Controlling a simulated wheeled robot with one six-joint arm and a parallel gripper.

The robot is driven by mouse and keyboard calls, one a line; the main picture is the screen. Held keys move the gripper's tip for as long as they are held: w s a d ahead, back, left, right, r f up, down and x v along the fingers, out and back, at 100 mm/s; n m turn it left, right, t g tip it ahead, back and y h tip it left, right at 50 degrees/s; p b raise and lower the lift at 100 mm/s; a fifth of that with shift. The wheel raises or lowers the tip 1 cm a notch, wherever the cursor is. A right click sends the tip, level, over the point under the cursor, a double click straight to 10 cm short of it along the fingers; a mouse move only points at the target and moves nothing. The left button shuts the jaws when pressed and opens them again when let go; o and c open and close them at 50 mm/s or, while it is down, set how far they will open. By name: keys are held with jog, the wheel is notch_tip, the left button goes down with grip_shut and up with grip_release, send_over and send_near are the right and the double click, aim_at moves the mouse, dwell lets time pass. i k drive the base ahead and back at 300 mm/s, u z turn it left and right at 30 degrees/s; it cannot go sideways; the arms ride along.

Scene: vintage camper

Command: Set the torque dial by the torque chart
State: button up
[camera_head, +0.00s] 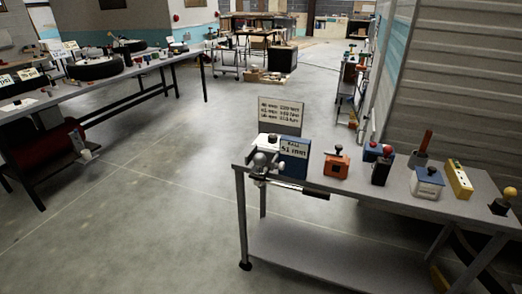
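The torque chart (281,113) is a beige board with several lines of dark text, upright at the back left of the near workbench. Its lines pair mm sizes with Nm values, too small to read surely. Beside the card, a grey vise-like metal fixture (264,160) sits at the bench's left corner. A bar with a black grip (315,195) sticks out along the front edge. I cannot make out a torque dial or its setting. My gripper is not in view.
The near workbench (345,203) also holds an orange block (336,164), a white box (428,183), a yellow box (459,180) and other small items. A long table (130,75) with tires stands at left. The floor (150,180) between is clear.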

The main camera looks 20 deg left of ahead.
aim_at(272, 138)
jog(key=z, duration=0.1)
jog(key=k, duration=0.4)
jog(key=u, duration=1.15)
jog(key=i, duration=0.6)
jog(key=u, duration=0.45)
jog(key=i, duration=0.8)
jog(key=z, duration=0.95)
jog(key=i, duration=0.5)
jog(key=z, duration=0.5)
